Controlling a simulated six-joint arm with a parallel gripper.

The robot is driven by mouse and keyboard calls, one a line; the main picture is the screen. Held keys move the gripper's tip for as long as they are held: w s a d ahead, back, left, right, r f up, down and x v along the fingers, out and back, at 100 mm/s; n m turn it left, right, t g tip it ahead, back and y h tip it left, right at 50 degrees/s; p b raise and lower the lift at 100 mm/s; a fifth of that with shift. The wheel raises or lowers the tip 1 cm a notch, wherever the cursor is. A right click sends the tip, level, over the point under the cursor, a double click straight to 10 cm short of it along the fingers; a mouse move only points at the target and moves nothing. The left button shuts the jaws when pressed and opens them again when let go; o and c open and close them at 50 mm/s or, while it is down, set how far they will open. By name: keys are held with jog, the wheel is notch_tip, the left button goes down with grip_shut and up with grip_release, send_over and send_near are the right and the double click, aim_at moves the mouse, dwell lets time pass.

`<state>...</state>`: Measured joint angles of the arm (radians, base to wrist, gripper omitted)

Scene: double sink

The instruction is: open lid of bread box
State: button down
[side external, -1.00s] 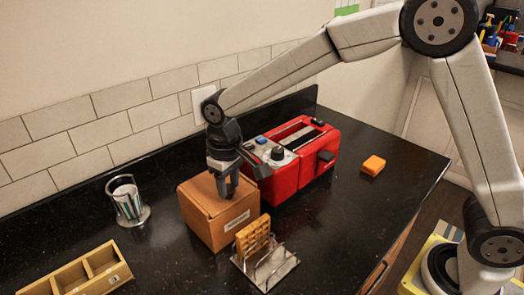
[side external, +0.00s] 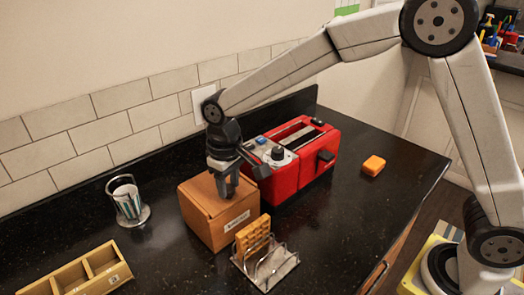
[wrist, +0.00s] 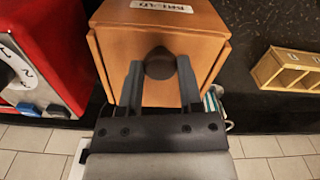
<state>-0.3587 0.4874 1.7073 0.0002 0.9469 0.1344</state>
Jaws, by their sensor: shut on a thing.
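The bread box (side external: 213,225) is a brown wooden box with a white label on its front, standing on the black counter beside the red toaster. Its lid (side external: 205,192) lies flat on top and looks closed. In the wrist view the box (wrist: 128,47) fills the upper middle, with a dark round knob (wrist: 160,63) on the lid. My gripper (side external: 228,193) points down at the lid, and in the wrist view its fingers (wrist: 160,80) are on either side of the knob, shut on it. The side view hides the knob behind the fingers.
A red toaster (side external: 290,178) stands close behind the box. A wire rack (side external: 270,268) with a waffle-like slice (side external: 252,237) is in front. A cup in a metal holder (side external: 129,202), a wooden tray (side external: 85,275) and an orange block (side external: 373,165) stand apart. The counter's right side is mostly clear.

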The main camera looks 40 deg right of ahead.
jog(key=w, duration=1.2)
jog(key=shift+w+r, duration=0.15)
dwell(0.4)
jog(key=shift+c, duration=1.3)
grip_release()
notch_tip(320, 180, up, 8)
